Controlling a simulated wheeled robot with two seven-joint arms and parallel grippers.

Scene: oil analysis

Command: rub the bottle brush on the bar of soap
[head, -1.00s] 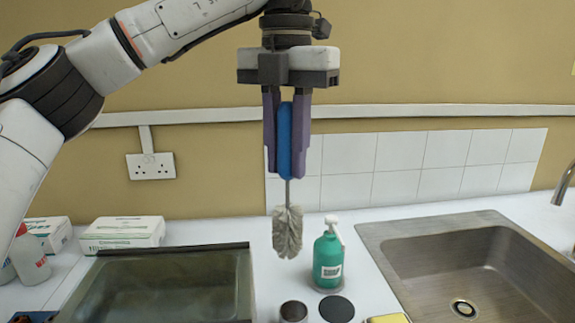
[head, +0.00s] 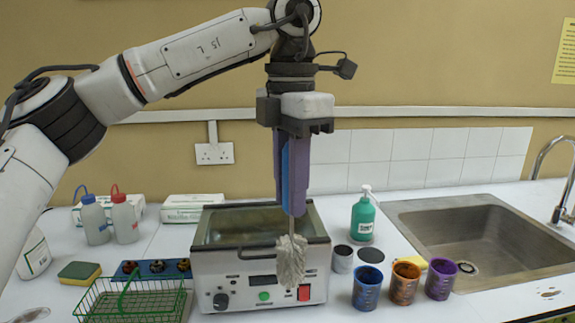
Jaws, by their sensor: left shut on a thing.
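My left gripper (head: 294,198) is shut on the blue handle of the bottle brush and points down. The brush's grey bristle head (head: 291,262) hangs below the fingers, in front of the metal bath; it appears clear of the counter. A yellow block, likely the bar of soap (head: 441,265), lies on the counter at the right, partly hidden behind the beakers. The brush is to the left of it and apart from it. My right gripper is not in view.
Blue, orange and purple stained beakers (head: 367,288) stand in front of the soap. A green pump bottle (head: 362,215) stands behind. The metal bath (head: 215,270) is centre, the sink (head: 470,235) right. A green wire basket (head: 130,300) and sponge (head: 79,273) are left.

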